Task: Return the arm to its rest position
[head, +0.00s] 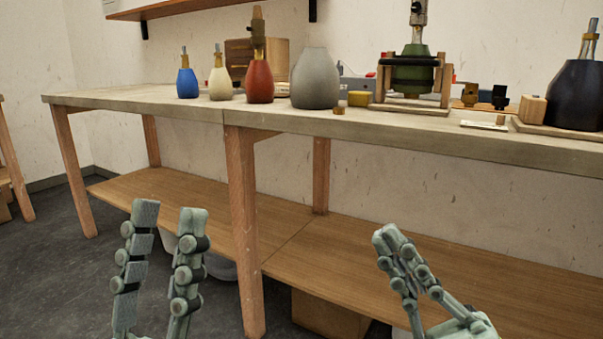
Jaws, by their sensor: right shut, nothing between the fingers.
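My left gripper (172,212) points up in the lower left of the head view, its two fingers apart with nothing between them. My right gripper (385,235) is in the lower right, its fingers together and nothing held. Both are in front of the workbench (175,100), below its top and apart from the objects on it. The lower parts of both arms are out of the picture.
On the bench stand blue (187,83), cream (220,83), red (259,82) and grey (316,80) lamp bodies, a green one (413,70) in a wooden frame, and a dark one (576,97) at the right. A wooden lower shelf (390,265) spans beneath. The floor at left is clear.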

